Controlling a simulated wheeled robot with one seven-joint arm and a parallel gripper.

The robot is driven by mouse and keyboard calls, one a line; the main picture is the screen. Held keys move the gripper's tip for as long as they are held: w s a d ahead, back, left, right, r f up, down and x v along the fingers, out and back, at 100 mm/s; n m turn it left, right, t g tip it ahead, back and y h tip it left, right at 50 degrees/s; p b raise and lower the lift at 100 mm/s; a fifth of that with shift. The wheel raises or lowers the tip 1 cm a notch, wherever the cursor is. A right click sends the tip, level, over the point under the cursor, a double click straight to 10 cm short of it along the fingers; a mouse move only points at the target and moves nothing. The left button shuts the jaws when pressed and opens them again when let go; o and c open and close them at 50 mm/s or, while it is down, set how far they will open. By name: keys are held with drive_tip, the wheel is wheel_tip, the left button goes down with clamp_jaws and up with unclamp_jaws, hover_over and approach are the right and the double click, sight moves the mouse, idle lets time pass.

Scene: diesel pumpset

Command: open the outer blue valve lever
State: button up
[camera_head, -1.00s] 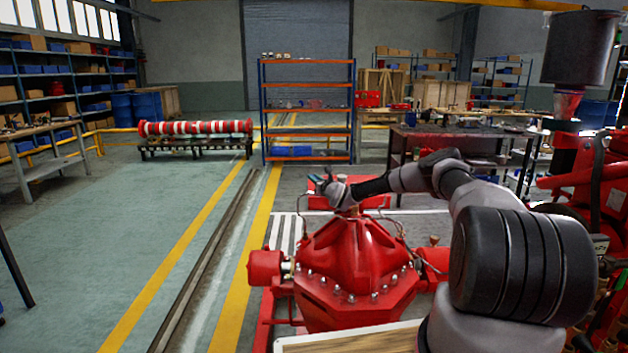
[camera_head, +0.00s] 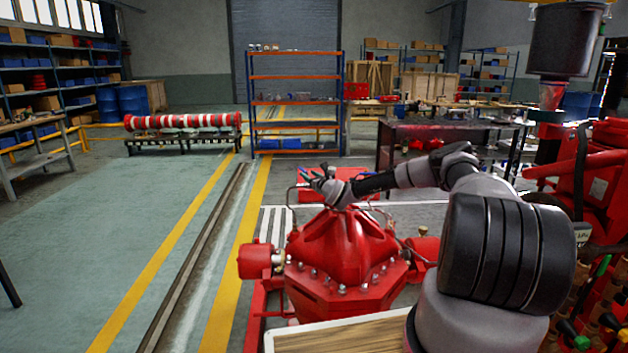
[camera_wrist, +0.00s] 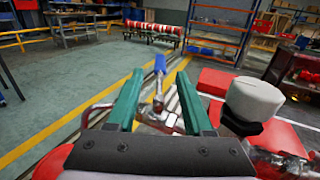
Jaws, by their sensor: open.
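In the wrist view a blue valve lever (camera_wrist: 160,63) stands upright on a small metal valve (camera_wrist: 158,98). It appears between the tips of my gripper's two teal fingers (camera_wrist: 160,74). The fingers are open, with a gap on each side of the lever. I cannot tell whether the lever lies between the fingers or beyond their tips. In the head view my gripper (camera_head: 316,178) is above and behind the red pump casing (camera_head: 345,250). The lever is too small there to make out clearly. I see no second blue lever for certain.
A white-capped fitting (camera_wrist: 255,97) stands close to the right of my gripper in the wrist view. Thin pipes run beside the pump. An orange shelf rack (camera_head: 294,100) and a dark workbench (camera_head: 450,135) stand behind. The floor to the left is clear.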

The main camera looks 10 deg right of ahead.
drive_tip(key=shift+v, duration=2.65)
drive_tip(key=shift+c, duration=0.3)
